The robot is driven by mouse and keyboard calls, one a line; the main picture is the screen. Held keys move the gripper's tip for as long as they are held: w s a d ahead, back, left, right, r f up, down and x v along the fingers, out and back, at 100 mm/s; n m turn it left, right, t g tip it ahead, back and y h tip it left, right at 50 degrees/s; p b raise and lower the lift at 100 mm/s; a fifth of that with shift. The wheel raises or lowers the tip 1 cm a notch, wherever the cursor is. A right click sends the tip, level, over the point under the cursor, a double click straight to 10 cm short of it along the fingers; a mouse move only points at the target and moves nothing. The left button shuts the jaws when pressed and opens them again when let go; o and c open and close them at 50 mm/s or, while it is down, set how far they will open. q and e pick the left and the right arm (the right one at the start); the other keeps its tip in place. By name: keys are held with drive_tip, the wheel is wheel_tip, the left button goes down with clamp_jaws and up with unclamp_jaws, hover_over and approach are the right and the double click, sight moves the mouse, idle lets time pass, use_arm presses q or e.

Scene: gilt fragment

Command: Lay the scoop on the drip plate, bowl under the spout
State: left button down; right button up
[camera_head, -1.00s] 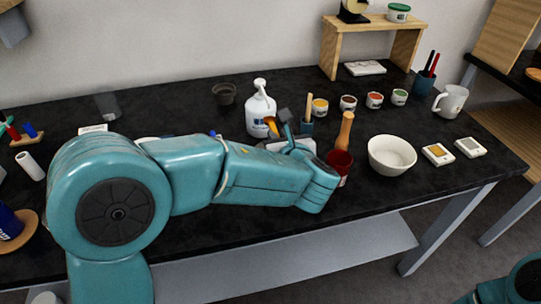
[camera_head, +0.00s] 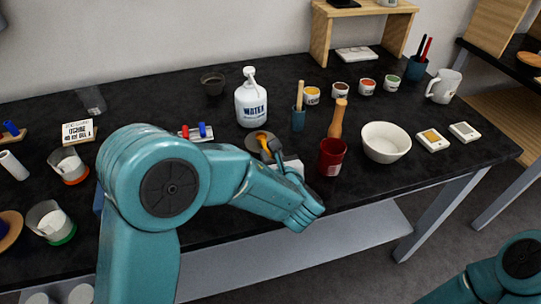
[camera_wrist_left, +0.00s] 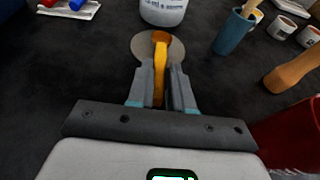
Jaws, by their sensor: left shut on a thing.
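My left gripper (camera_head: 272,150) is shut on the orange scoop (camera_head: 263,141). In the left wrist view, the scoop's handle (camera_wrist_left: 159,82) runs between the two fingers (camera_wrist_left: 160,92), and its darker orange bowl end (camera_wrist_left: 160,38) points away, toward the bottle. The round grey-brown drip plate (camera_wrist_left: 177,49) lies under the scoop's bowl end; it also shows in the head view (camera_head: 252,143). I cannot tell whether scoop and plate touch. The white water bottle (camera_head: 251,105) with its pump spout (camera_head: 249,72) stands just behind the plate. My right gripper is out of view.
Right of the gripper stand a blue cup with a wooden stick (camera_head: 298,120), a dark red cup (camera_head: 332,157), a wooden pestle-like tool (camera_head: 337,118) and a white bowl (camera_head: 386,142). A tray with red and blue pieces (camera_head: 197,132) lies left of the bottle.

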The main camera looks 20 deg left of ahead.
use_arm(q)
drive_tip(key=shift+s, duration=0.1)
drive_tip(key=shift+f+b, duration=0.25)
drive_tip(key=shift+b, duration=0.15)
drive_tip(key=c, duration=1)
unclamp_jaws()
drive_tip(key=shift+r+p, duration=0.3)
drive_tip(key=shift+d+r, duration=0.1)
drive_tip(key=shift+r, duration=0.15)
drive_tip(key=v, duration=1.1)
drive_tip(key=shift+s+d, duration=0.1)
drive_tip(key=shift+s, duration=0.3)
